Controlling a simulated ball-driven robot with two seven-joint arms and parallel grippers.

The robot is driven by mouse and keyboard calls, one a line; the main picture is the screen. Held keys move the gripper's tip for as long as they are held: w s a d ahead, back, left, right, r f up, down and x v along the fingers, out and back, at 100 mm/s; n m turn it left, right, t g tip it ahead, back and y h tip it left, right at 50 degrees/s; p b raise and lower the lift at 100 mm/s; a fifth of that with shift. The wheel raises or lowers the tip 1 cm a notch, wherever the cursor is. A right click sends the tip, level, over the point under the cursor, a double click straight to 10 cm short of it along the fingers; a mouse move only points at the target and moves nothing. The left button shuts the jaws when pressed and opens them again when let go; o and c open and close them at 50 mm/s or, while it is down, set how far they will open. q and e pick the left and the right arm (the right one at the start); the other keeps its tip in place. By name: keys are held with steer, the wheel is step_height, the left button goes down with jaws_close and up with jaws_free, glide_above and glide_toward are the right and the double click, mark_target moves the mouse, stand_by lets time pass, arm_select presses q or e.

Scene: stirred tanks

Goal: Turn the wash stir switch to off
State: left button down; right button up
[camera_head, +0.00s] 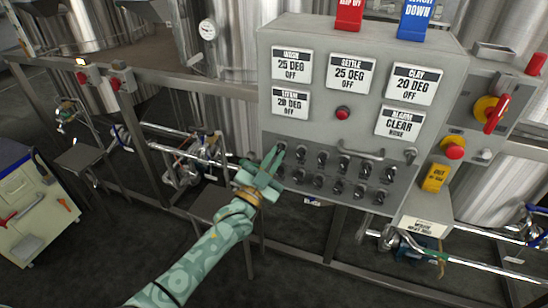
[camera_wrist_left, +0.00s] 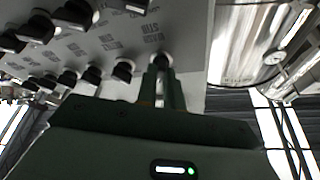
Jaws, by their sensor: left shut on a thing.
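The wash stir switch (camera_wrist_left: 162,59) is a dark knob at the near corner of the switch rows in the left wrist view, beside a label that appears to read "WASH STIR". My left gripper (camera_wrist_left: 162,70) is shut on this knob, one finger on each side. In the head view my left gripper (camera_head: 276,153) reaches the upper left end of the switch rows on the grey control panel (camera_head: 265,80). The fingers hide most of the knob there, and its exact angle is hard to tell. A display (camera_head: 291,66) above reads "WASH 25 DEG OFF". My right gripper is not in view.
Several other dark knobs sit close by in two rows, including a neighbouring one (camera_wrist_left: 123,71). A metal handle (camera_head: 361,153) crosses the panel above them. A red button (camera_head: 343,113) and a red rotary handle (camera_head: 495,113) are farther right. Steel rails and pipes lie left.

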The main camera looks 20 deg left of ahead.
arm_select(q)
steer(key=n+y, duration=0.1)
steer(key=n, duration=0.1)
steer(key=n+y, duration=0.1)
steer(key=n, duration=0.2)
steer(key=n+t+y+p, duration=0.1)
steer(key=n+y, duration=0.1)
steer(key=n, duration=0.1)
steer(key=shift+d+r, duration=0.1)
steer(key=shift+d, duration=0.15)
steer(key=n+y, duration=0.1)
steer(key=n, duration=0.2)
steer(key=n+y+p, duration=0.1)
steer(key=n+y, duration=0.1)
steer(key=n, duration=0.1)
steer(key=shift+d, duration=0.15)
steer(key=shift+n+g+y+p, duration=0.45)
steer(key=shift+n+y, duration=0.45)
steer(key=shift+n, duration=0.5)
steer(key=c, duration=1.5)
jaws_free()
